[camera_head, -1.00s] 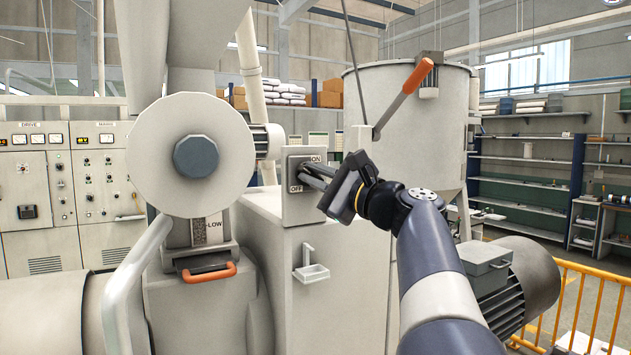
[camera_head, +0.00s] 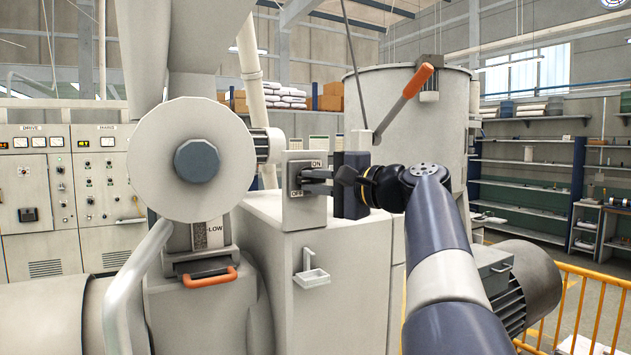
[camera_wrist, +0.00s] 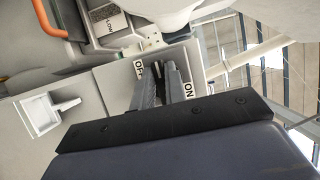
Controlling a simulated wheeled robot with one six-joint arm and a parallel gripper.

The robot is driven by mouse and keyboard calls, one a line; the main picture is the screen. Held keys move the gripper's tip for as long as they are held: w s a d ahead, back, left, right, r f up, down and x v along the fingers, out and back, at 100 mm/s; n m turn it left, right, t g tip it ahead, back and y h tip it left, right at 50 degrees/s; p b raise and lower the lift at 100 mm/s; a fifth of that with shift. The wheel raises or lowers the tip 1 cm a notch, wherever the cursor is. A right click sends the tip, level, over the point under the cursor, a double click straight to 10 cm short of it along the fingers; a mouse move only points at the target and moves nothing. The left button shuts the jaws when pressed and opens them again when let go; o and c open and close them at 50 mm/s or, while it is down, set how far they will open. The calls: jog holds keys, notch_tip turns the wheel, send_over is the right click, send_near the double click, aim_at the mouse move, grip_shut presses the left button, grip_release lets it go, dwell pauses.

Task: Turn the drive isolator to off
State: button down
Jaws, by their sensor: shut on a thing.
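The drive isolator is a grey upright plate (camera_head: 304,213) on top of the pale machine housing, with an ON label at its upper right and an OFF label at its lower left. My gripper (camera_head: 312,183) reaches it from the right, its two fingers one above the other at the plate's face. The fingers are shut on the isolator's handle, which is mostly hidden between them. In the wrist view, the fingers (camera_wrist: 168,76) meet the plate between the OFF and ON labels; the handle's exact angle cannot be made out.
A large round grey disc (camera_head: 191,160) stands left of the isolator. An orange-gripped lever (camera_head: 405,98) rises behind my wrist. A small white bracket (camera_head: 310,270) sits on the housing front below. A motor (camera_head: 523,285) and yellow railing (camera_head: 590,290) are at the right.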

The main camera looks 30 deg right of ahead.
jog(key=shift+f, duration=0.1)
dwell(0.3)
jog(key=c, duration=1.4)
grip_release()
jog(key=shift+c, duration=0.2)
jog(key=shift+s, duration=0.1)
jog(key=b+v, duration=0.2)
jog(key=v, duration=0.8)
jog(key=shift+s, duration=0.3)
jog(key=shift+d, duration=0.15)
jog(key=p+x, duration=0.2)
jog(key=x, duration=0.9)
jog(key=shift+s, duration=0.1)
